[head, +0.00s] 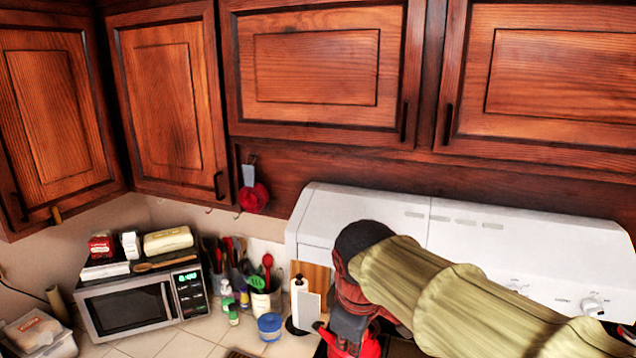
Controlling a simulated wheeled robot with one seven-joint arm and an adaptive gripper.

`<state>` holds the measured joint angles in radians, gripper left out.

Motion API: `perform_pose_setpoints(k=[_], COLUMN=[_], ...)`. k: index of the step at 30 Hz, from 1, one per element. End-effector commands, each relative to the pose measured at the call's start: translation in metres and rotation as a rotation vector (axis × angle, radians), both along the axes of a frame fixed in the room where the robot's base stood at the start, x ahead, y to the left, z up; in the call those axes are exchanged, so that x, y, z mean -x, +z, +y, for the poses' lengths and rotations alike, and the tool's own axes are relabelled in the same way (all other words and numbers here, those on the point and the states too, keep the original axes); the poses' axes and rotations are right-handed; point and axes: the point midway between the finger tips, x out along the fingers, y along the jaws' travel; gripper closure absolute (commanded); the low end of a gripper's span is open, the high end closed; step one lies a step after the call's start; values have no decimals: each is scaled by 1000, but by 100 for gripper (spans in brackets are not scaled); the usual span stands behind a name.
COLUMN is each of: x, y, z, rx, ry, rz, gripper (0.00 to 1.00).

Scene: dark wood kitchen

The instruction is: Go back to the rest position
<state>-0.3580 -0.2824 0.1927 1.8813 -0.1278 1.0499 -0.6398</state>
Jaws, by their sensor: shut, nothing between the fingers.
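My arm, in a pale green ribbed sleeve, reaches in from the lower right of the head view. It bends at a black joint in front of the white range hood. From there a red and black part of my arm runs down to the bottom edge. The fingers of my gripper do not show; they are below the frame or hidden.
Wooden cabinets (315,68) line the wall above the white range hood (530,250). A microwave (125,308) with packages on top stands at left. Utensil holders (262,300), bottles and a blue-lidded jar (269,326) crowd the counter left of my arm. A clear box (40,335) sits lower left.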

Motion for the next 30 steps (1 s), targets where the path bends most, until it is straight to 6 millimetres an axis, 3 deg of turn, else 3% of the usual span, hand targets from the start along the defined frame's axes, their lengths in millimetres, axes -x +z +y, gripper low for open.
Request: perform_pose_setpoints(k=[1,9,18,22,30], x=[17,89,150,165,167], y=[-33,-140,-244,-272,-286], z=[-13,-61,-102,-115,-129], rx=[-52,-275,-375,-393,-415], ry=[-126,-656,-877,-918,-958], rz=[-2,-17,-61,-99,-153], gripper=[100,100,100,100,100])
